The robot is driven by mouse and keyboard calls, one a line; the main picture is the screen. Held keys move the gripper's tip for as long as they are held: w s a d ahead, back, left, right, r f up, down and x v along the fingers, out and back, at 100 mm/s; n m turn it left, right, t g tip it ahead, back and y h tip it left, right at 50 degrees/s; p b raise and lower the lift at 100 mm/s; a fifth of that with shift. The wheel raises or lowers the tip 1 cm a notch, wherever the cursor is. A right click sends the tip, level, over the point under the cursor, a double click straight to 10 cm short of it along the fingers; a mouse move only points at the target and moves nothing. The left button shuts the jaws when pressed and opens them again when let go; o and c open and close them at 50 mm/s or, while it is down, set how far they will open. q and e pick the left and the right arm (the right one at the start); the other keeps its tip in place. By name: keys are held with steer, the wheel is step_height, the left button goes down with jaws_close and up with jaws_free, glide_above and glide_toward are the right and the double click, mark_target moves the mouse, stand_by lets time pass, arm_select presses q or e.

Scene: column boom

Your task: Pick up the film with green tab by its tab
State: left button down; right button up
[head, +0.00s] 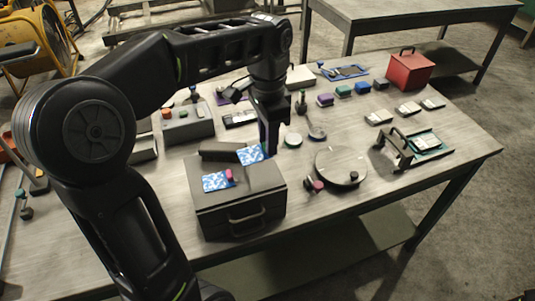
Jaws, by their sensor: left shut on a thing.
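A dark box (238,205) with a front handle stands on the table near my left arm. A blue-and-white patterned film (250,156) is at the back right of its top, right beside the fingertips of my left gripper (270,150). The gripper points down and is shut on this film at its right edge. Its tab is hidden at the fingers, so I cannot see the tab's colour. A second blue-and-white film (215,182) lies on the box's top, with a pink-red tab (229,174) at its right. My right gripper is not in view.
A round grey disc (341,168) lies right of the box, with a small pink-topped knob in front. A green-and-white pad in a handled frame (424,143), a red box (409,70) and several coloured blocks stand farther right and back. The front right tabletop is clear.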

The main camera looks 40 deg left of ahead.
arm_select(q)
step_height(320, 180, up, 4)
steer(key=shift+f+p, duration=0.2)
steer(key=shift+p, duration=0.5)
steer(key=shift+f, duration=0.1)
